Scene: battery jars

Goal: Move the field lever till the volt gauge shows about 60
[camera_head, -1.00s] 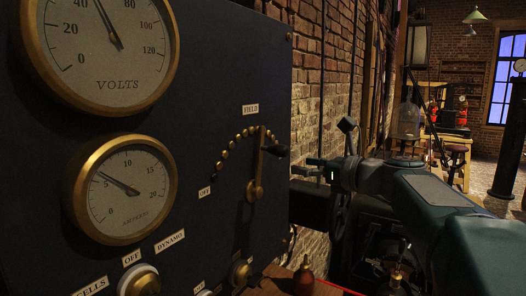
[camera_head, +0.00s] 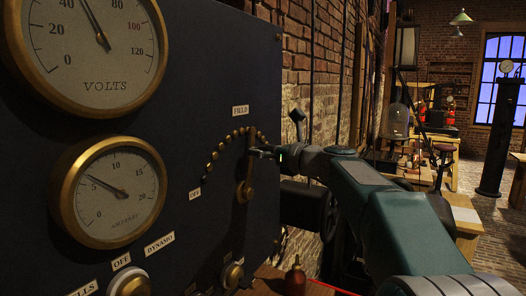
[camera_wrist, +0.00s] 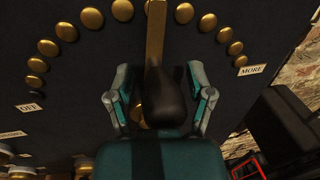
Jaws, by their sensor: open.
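The field lever (camera_head: 246,178) is a brass arm standing nearly upright below an arc of brass studs on the dark panel. Its black handle (camera_wrist: 164,97) points toward the camera in the wrist view. My gripper (camera_wrist: 163,105) is open, with one finger on each side of the handle; I cannot tell whether either finger touches it. In the head view my gripper (camera_head: 264,152) covers the handle. The volt gauge (camera_head: 85,45) is cut off at the top; its needle points between the 40 and 80 marks, nearer 40, its tip out of view.
The ampere gauge (camera_head: 112,192) reads just above 5. A cells/dynamo knob (camera_head: 130,283) is below it. A "MORE" label (camera_wrist: 252,70) is at the right of the arc, an "OFF" label (camera_wrist: 30,107) at the left. A brick wall (camera_head: 300,80) runs behind the panel.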

